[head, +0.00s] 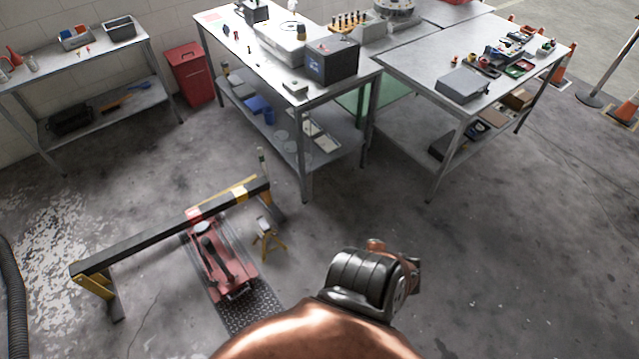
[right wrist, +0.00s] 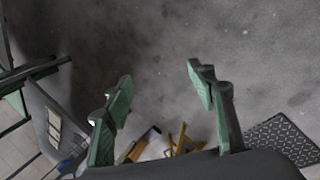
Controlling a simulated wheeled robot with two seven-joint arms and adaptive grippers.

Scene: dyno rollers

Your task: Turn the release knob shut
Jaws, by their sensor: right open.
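A red floor jack (head: 218,262) with a dark handle or lever sits on the floor at lower left in the head view. Its release knob is too small to pick out in either view. My right gripper (right wrist: 160,75) shows in the right wrist view with its two green-padded fingers spread wide and nothing between them, over bare concrete floor. In the head view my copper arm comes up from the bottom edge, right of the jack and apart from it; the fingers do not show there. My left gripper is in neither view.
A black and yellow beam (head: 150,243) on legs stands across the jack. A yellow jack stand (head: 267,240) is just right of it. A diamond-patterned plate (head: 250,312) lies in front. Workbenches (head: 235,50) stand behind. The floor at right is clear.

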